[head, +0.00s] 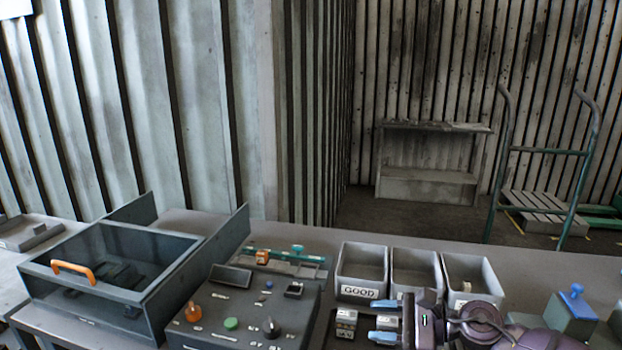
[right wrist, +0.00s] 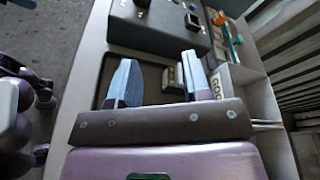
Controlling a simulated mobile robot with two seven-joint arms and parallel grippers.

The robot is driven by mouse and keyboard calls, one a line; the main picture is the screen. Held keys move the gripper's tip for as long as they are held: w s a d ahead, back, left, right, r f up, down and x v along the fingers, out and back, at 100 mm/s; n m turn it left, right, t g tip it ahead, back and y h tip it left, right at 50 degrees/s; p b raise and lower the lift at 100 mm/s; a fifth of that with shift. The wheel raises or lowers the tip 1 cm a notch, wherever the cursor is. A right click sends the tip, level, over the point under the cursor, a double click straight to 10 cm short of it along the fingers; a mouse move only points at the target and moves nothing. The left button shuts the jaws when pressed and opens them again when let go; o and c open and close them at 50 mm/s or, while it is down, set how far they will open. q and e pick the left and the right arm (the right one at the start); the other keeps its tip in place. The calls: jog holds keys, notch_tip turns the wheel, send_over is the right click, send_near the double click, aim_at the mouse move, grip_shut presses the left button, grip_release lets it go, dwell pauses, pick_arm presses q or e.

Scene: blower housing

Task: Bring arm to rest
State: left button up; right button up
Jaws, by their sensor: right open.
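My right gripper (head: 384,321) comes in from the lower right of the head view, with two blue fingers pointing left. The fingers are apart, and they also show open in the right wrist view (right wrist: 158,68). One small grey block (head: 388,322) shows between the fingers in the head view; I cannot tell how far below them it lies. Another labelled block (head: 346,323) is just left of the fingertips, in a dark tray (right wrist: 149,93). The purple wrist and arm fill the head view's lower right corner. My left gripper is not in view.
Grey bins, one marked GOOD (head: 358,293), stand just behind the gripper. A control box (head: 245,310) with knobs and a green button is to the left. A clear-fronted box (head: 100,283) with an orange handle stands farther left. A blue-knobbed block (head: 572,312) is at right.

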jog(key=s+d+f+n+t+h, duration=0.15)
jog(key=d+n+t+h, duration=0.3)
jog(key=n, duration=0.65)
jog(key=s+d+n+t+h, duration=0.3)
jog(key=n+t+h, duration=0.15)
jog(key=n, duration=0.65)
jog(key=s+d+f+n+t+h, duration=0.1)
jog(key=s+d+n+t+h, duration=0.25)
jog(key=n, duration=0.85)
jog(key=s+d+f+m+g+h, duration=0.1)
jog(key=s+d+f+m+g, duration=0.1)
jog(key=s+f+m+g, duration=0.7)
jog(key=s+d+f+m+g+h, duration=0.25)
jog(key=s+m+g, duration=0.25)
jog(key=s+m, duration=0.7)
jog(key=w+f+n+t+y, duration=0.1)
jog(key=w+f+n+t, duration=0.2)
jog(key=w+f+t, duration=0.2)
notch_tip(320, 180, down, 6)
jog(key=t, duration=0.3)
jog(key=shift+a, duration=0.4)
